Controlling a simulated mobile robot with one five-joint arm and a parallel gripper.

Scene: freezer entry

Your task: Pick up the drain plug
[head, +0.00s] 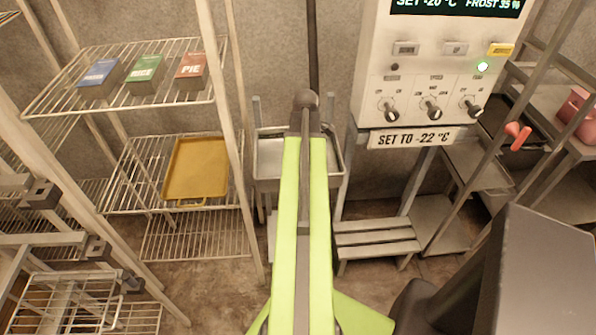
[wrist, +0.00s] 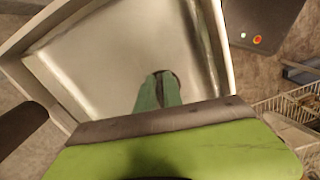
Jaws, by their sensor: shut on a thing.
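My gripper (wrist: 159,86) shows in the wrist view as two teal fingers close together, pointing down into a pale metal sink basin (wrist: 100,60). It is shut on a small dark thing at the fingertips, which I take to be the drain plug (wrist: 178,76); the fingers hide most of it. I cannot tell whether it is clear of the basin floor. In the head view the basin (head: 268,157) stands against the wall behind my lime-green arm, which hides its middle and my fingers.
A wire rack on the left holds small boxes (head: 145,68) and a yellow tray (head: 196,168). A control panel (head: 437,70) with knobs hangs right of the basin, above a slatted step (head: 375,238). A red-handled lever (head: 517,133) juts out farther right.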

